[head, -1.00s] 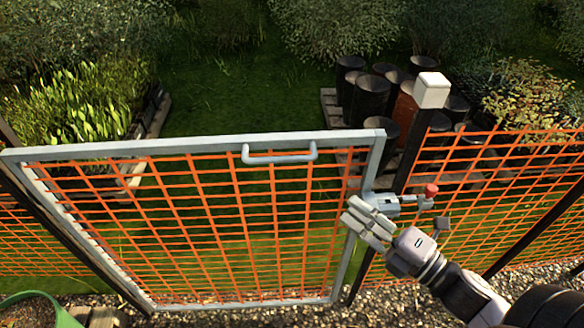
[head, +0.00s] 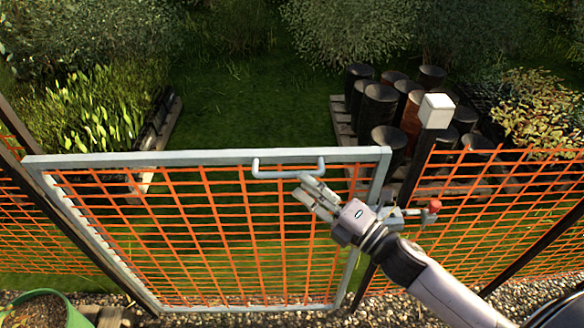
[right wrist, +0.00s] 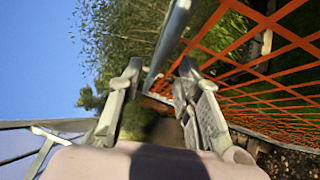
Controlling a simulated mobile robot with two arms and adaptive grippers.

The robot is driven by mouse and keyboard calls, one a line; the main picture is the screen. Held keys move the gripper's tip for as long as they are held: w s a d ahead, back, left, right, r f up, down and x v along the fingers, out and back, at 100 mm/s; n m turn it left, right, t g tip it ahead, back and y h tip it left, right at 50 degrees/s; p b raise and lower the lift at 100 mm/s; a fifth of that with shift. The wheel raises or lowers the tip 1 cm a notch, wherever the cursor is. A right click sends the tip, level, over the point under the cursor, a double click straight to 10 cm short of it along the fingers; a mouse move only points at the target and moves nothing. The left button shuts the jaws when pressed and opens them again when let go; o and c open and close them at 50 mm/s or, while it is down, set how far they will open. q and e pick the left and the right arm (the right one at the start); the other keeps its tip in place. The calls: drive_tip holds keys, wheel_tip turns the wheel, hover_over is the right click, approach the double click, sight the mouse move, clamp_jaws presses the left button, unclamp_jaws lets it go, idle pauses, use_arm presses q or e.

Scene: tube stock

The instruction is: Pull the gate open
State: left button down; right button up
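The gate has a grey metal frame (head: 150,158) filled with orange mesh. A grey U-shaped handle (head: 288,173) sits on its top rail. The latch (head: 398,214) with a red knob (head: 433,206) is at the gate's right edge, beside the dark post with a white cap (head: 437,111). My left gripper is not in view.
Orange mesh fence (head: 490,190) continues right of the post. Behind the gate is open grass (head: 250,100), with dark pots (head: 380,104) on pallets at right and leafy plants (head: 90,125) at left.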

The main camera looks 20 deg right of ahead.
sight(291, 173)
drive_tip(key=shift+p+x, duration=0.6)
drive_tip(key=shift+x, duration=1.9)
drive_tip(key=shift+c, duration=0.2)
clamp_jaws()
